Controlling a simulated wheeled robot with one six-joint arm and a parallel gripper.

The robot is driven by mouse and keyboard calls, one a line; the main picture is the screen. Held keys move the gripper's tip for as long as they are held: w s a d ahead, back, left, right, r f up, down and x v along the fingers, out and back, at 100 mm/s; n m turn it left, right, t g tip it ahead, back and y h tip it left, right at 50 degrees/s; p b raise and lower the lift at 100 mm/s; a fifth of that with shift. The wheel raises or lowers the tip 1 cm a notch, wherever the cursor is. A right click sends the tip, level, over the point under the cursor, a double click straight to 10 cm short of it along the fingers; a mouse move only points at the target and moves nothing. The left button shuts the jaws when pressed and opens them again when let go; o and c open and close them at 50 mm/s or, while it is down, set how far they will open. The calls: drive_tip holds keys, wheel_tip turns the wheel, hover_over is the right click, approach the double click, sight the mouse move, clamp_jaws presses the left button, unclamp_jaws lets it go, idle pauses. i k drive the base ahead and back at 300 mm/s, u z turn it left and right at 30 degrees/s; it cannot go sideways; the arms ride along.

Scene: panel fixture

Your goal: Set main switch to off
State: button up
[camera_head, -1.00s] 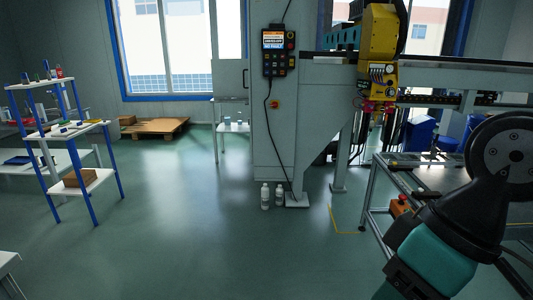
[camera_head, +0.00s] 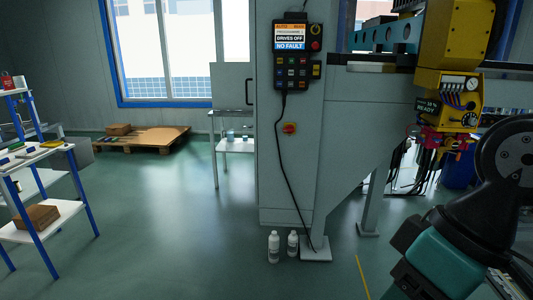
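A small red rotary knob on a yellow plate (camera_head: 289,128) sits on the front of the grey column (camera_head: 290,180), below the control pendant. It looks like the main switch, but it is too small to read its position. The pendant (camera_head: 297,55) hangs above it, with a lit screen reading "DRIVES OFF" and "NO FAULT", rows of buttons and a red button. My arm's black and teal links show at the lower right, well apart from the column. My gripper is not in view.
Two white bottles (camera_head: 274,246) stand on the floor at the column's foot. A yellow machine head (camera_head: 447,85) hangs to the right. A blue-and-white shelf (camera_head: 40,165) stands at left, and a wooden pallet (camera_head: 150,138) lies behind.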

sight(290, 129)
drive_tip(key=u, duration=0.45)
drive_tip(key=i, duration=2.1)
drive_tip(key=u, duration=0.45)
